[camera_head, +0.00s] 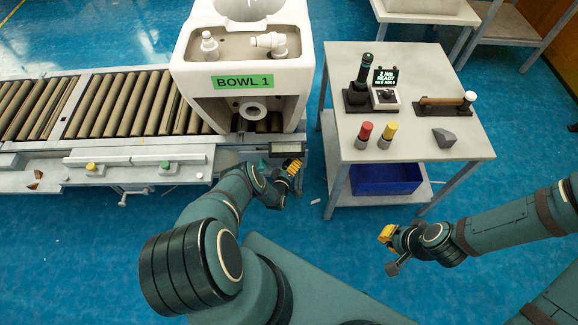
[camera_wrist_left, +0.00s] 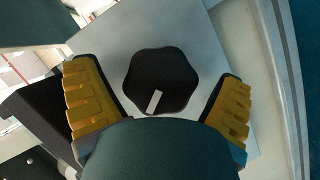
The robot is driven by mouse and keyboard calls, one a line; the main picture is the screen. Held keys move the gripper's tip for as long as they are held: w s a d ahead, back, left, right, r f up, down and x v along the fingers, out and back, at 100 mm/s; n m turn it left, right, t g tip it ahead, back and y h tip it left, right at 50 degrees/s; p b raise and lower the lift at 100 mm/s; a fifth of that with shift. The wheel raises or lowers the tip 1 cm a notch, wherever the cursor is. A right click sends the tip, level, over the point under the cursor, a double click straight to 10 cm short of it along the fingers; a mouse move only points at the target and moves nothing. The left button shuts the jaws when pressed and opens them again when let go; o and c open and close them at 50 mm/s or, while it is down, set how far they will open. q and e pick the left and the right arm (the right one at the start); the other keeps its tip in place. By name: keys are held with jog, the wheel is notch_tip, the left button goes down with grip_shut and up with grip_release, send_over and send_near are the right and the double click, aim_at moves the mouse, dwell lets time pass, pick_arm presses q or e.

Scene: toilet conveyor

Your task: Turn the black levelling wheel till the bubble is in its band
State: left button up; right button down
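The black levelling wheel (camera_wrist_left: 162,80) is a lobed knob with a white mark near its lower edge, on a light grey plate in the left wrist view. My left gripper (camera_wrist_left: 163,88) is open, with one yellow-padded finger on each side of the wheel. Gaps show between the fingers and the wheel. In the head view my left gripper (camera_head: 292,172) is at the conveyor's right end, and it hides the wheel. A small dark-framed window (camera_head: 286,148) is just behind it; I cannot make out a bubble or band. My right gripper (camera_head: 390,248) looks open and empty over the floor.
A white toilet bowl (camera_head: 243,60) labelled BOWL 1 stands on the roller conveyor (camera_head: 125,103). A table (camera_head: 410,148) on the right holds a small display (camera_head: 385,77), red and yellow markers and a grey block. Blue floor lies between conveyor and table.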

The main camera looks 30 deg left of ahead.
pick_arm(q)
jog(key=shift+s, duration=0.1)
jog(key=v, duration=0.7)
dwell(0.5)
jog(key=shift+s, duration=0.15)
